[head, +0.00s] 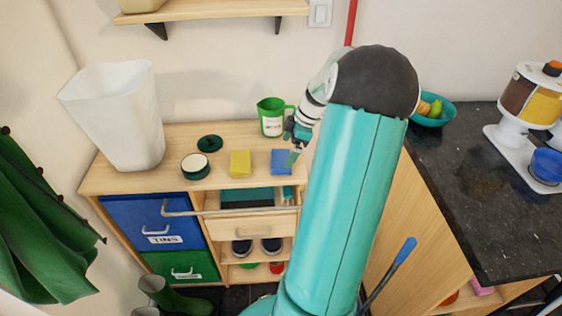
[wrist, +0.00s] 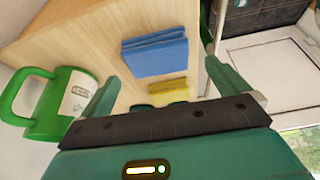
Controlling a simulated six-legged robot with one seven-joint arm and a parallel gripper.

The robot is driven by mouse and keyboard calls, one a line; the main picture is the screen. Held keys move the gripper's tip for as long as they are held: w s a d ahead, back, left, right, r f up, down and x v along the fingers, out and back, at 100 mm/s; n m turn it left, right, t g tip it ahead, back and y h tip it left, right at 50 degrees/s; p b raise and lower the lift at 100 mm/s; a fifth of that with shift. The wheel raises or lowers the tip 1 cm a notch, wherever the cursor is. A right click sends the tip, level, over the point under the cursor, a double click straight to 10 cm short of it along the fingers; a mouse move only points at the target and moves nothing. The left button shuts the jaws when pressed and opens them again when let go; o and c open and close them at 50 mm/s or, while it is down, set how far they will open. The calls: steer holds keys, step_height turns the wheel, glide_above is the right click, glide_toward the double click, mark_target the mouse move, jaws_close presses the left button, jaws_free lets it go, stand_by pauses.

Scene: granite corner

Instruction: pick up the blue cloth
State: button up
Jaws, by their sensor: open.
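The blue cloth (head: 281,162) lies folded on the wooden cabinet top, to the right of a yellow cloth (head: 240,163). In the wrist view the blue cloth (wrist: 155,53) lies beyond my gripper, between the lines of its two fingers and apart from them. The yellow cloth (wrist: 168,90) shows nearer the gripper's body there. My gripper (wrist: 160,92) is open and empty. In the head view my gripper (head: 295,155) is beside the blue cloth's right part, partly hidden by my arm.
A green mug (head: 271,117) stands behind the blue cloth; it also shows in the wrist view (wrist: 52,108). A round tin (head: 195,166), a dark green lid (head: 209,142) and a white bin (head: 118,115) stand to the left.

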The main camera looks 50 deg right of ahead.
mark_target(282, 158)
steer(key=x, duration=0.5)
steer(key=shift+w+d, duration=0.15)
steer(key=shift+w, duration=0.05)
steer(key=c, duration=0.8)
steer(key=shift+r, duration=0.45)
step_height(282, 158, up, 2)
steer(key=shift+r, duration=0.1)
steer(key=s+a+r, duration=0.9)
steer(key=a+r, duration=0.1)
steer(key=shift+s, duration=0.4)
